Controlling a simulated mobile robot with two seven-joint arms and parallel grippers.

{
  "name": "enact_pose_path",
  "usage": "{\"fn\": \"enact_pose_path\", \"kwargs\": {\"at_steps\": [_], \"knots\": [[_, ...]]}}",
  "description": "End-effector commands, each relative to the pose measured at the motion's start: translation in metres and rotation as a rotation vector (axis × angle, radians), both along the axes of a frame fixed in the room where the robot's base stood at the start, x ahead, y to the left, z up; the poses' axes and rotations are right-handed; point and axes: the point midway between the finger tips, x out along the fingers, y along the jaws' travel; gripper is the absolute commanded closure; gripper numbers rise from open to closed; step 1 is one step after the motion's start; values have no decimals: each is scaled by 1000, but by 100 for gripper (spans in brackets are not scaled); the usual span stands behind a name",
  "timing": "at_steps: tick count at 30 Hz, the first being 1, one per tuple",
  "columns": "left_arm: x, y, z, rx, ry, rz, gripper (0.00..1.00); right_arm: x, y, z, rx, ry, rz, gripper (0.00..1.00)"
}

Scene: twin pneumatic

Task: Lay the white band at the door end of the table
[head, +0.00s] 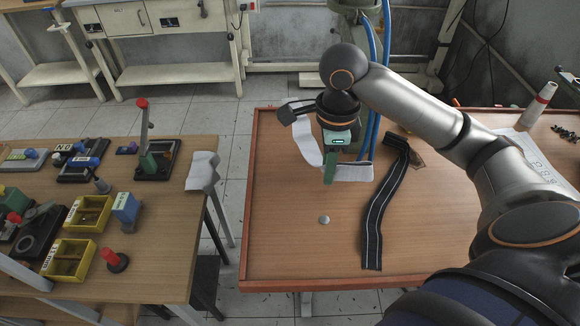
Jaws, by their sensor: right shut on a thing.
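The white band (352,172) hangs in a curved loop from my right gripper (331,168), over the back middle of the right-hand wooden table (290,255). One part of it rises on the left side of the gripper, and another part reaches right toward a black strip. My right gripper has green fingers, points down and is shut on the band. I cannot tell whether the band's lower edge touches the table. My left gripper is not in view.
A black strip with pale lines (376,220) lies lengthwise on the table, beside a small round metal knob (324,219). Yellow bins (68,260) stand on the left table. The right table's front left is clear.

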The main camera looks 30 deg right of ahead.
Motion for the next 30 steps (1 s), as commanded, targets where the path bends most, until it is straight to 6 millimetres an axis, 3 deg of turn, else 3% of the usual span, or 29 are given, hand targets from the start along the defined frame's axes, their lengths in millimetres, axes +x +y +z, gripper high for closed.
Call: {"fn": "enact_pose_path", "kwargs": {"at_steps": [6, 12, 23, 30], "knots": [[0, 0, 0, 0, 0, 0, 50, 50, 12, -23, 5, 2, 1, 100], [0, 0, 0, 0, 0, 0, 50, 78, 19, -56, 7, 3, 3, 100], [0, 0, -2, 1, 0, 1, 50, 102, 22, -86, 1, 2, 4, 100], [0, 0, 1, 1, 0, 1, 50, 101, 21, -113, -2, 1, 4, 100]]}}
